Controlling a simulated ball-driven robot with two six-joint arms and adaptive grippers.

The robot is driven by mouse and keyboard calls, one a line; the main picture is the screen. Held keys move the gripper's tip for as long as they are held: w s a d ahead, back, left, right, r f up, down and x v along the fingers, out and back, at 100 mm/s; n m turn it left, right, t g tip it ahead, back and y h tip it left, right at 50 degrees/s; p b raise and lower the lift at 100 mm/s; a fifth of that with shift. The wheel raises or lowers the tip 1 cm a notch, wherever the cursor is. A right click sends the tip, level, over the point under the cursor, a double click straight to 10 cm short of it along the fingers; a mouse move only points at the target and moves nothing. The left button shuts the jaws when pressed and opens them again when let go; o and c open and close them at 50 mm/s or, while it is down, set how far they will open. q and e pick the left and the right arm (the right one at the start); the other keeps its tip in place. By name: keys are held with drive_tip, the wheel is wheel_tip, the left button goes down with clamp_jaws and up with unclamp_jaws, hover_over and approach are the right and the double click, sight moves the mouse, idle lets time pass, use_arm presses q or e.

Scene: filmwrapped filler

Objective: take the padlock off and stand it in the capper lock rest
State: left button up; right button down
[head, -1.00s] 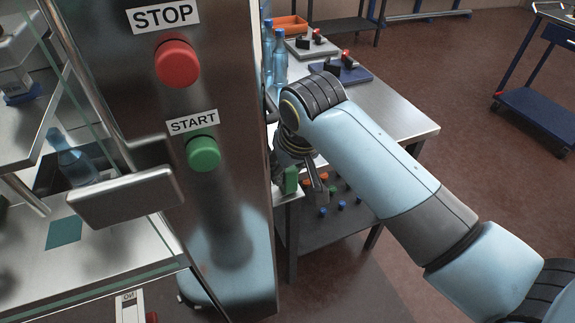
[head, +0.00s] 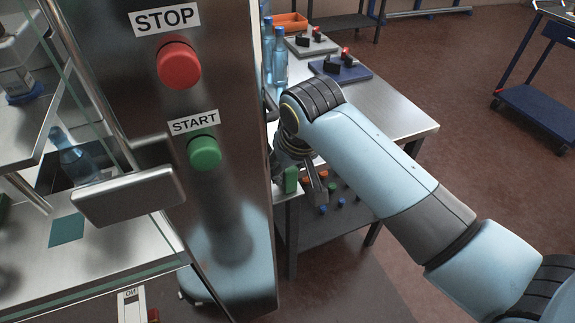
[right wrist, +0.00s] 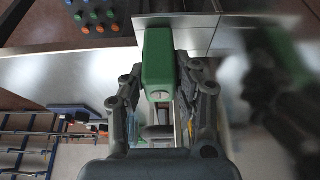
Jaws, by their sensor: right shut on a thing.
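The green padlock (head: 291,180) is beside the right edge of the steel machine housing in the head view. In the right wrist view the green padlock body (right wrist: 158,62) sits between the two dark fingers of my right gripper (right wrist: 160,82), which is shut on it. In the head view my right gripper (head: 311,184) is partly hidden behind its own wrist. Whether the padlock's shackle is still around anything cannot be told. I cannot make out the capper lock rest. My left gripper is not in view.
The machine front carries a red STOP button (head: 179,64) and a green START button (head: 204,153). A steel table (head: 395,115) behind my right arm holds blue bottles (head: 280,62), a grey tray (head: 325,47) and a blue tray (head: 355,75). Small coloured items lie on its lower shelf.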

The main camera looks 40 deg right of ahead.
drive_tip(key=c, duration=0.9)
unclamp_jaws()
drive_tip(key=shift+f, duration=0.1)
